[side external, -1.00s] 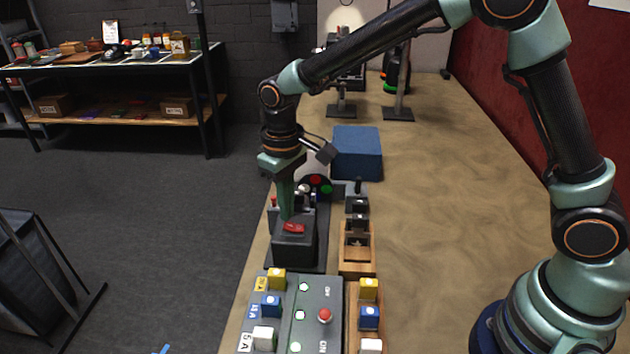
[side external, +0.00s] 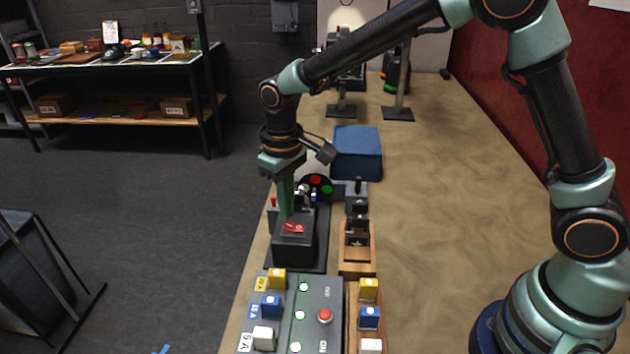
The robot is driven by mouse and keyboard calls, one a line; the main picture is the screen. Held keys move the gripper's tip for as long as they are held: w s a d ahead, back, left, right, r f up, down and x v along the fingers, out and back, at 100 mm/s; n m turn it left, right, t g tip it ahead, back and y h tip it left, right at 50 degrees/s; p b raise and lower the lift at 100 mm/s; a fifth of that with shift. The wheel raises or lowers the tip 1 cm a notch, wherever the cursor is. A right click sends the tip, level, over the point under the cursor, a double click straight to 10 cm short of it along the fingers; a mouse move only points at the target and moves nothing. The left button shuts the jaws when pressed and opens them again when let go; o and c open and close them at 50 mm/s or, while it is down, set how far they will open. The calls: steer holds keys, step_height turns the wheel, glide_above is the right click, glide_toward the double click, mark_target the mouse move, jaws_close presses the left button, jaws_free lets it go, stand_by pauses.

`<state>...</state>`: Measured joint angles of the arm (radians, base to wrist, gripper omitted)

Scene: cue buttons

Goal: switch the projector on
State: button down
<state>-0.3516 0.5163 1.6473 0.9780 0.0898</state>
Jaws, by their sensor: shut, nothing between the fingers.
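A black box with a red rocker switch (side external: 293,228) on its top stands at the bench's left edge, in the middle of the side external view. I take this for the projector switch, but its markings are too small to read. My gripper (side external: 287,216) points down with its green fingers shut and empty. The fingertips are at the back left edge of the red rocker. I cannot tell whether they touch it. The fingers hide part of the box's back.
In front is a grey panel (side external: 326,290) with a red button and yellow, blue and white blocks. A wooden tray (side external: 357,262) stands to the right. Behind are red and green buttons (side external: 317,181) and a blue box (side external: 357,153).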

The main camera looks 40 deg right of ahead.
mark_target(288, 225)
steer(key=shift+f, duration=0.95)
stand_by(0.6)
steer(key=shift+r, duration=3.5)
